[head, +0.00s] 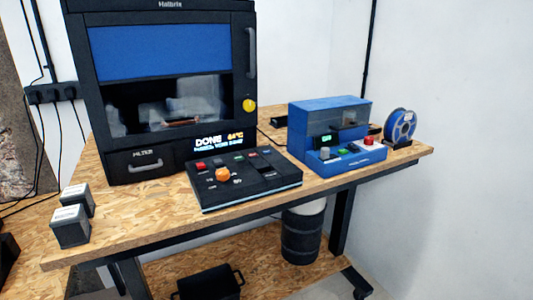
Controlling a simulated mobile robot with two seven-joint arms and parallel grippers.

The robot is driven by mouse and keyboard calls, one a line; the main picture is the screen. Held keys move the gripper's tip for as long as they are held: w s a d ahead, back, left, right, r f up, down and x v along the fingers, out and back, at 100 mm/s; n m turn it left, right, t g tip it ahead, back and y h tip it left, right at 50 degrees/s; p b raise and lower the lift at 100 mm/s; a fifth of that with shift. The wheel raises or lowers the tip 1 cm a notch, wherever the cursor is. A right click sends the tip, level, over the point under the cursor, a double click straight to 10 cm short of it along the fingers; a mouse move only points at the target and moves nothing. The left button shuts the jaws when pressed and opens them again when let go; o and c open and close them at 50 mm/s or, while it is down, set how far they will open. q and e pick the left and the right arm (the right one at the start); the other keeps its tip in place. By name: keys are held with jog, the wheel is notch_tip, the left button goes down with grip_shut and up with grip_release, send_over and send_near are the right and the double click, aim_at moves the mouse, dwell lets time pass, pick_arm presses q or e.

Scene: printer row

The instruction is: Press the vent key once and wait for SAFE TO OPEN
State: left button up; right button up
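A black printer (119,163) labelled Halbrix stands on the wooden bench, its door shut, with a blue upper panel and dark window. Its display (219,139) reads DONE and a temperature that looks like 64 °C; the smaller line below is hard to read. A black control box (262,187) in front of the printer has a red key (200,166), an orange knob (222,174) and several small keys. The key labels are too small to read, so I cannot tell which is the vent key. Neither gripper is in view.
A blue machine (330,107) with a red button stands right of the control box. A blue spool (400,125) is at the bench's right end. Two grey boxes (70,228) sit at the left front. A dark drum (301,236) and black bin (210,284) are below.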

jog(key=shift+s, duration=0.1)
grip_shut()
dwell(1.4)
